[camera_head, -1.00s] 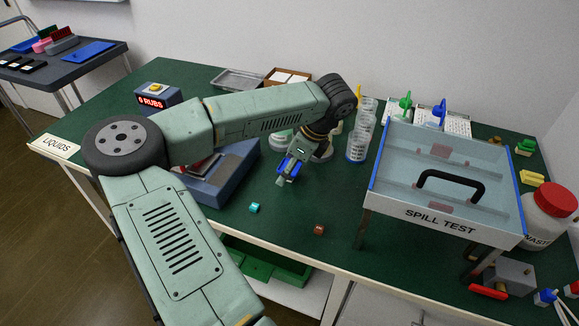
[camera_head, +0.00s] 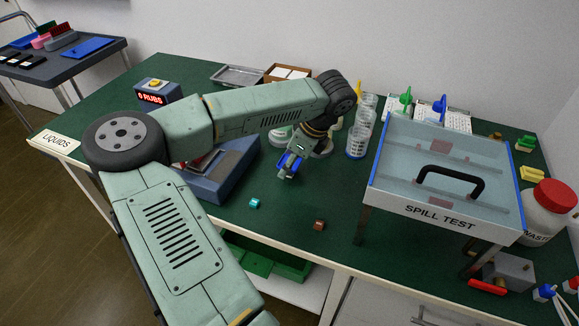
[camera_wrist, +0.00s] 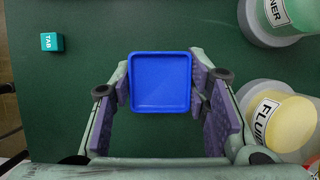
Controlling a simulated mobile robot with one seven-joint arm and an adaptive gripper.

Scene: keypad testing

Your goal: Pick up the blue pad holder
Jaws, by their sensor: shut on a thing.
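The blue pad holder (camera_wrist: 160,82) is a square, shallow blue tray. In the wrist view it sits between the two purple-padded fingers of my gripper (camera_wrist: 163,100), which are shut on it at its left and right sides. In the head view, my gripper (camera_head: 288,168) is over the green table in front of the clear cups, and a bit of the blue pad holder (camera_head: 287,161) shows at its fingers. The head view does not clearly show whether the holder is clear of the table.
A teal TAB cube (camera_wrist: 52,42) and a brown cube (camera_head: 319,225) lie on the table (camera_head: 350,275). Bottles (camera_wrist: 279,118) stand close on the right in the wrist view. A rub machine (camera_head: 215,178) is left of my gripper; the spill test box (camera_head: 440,215) is right.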

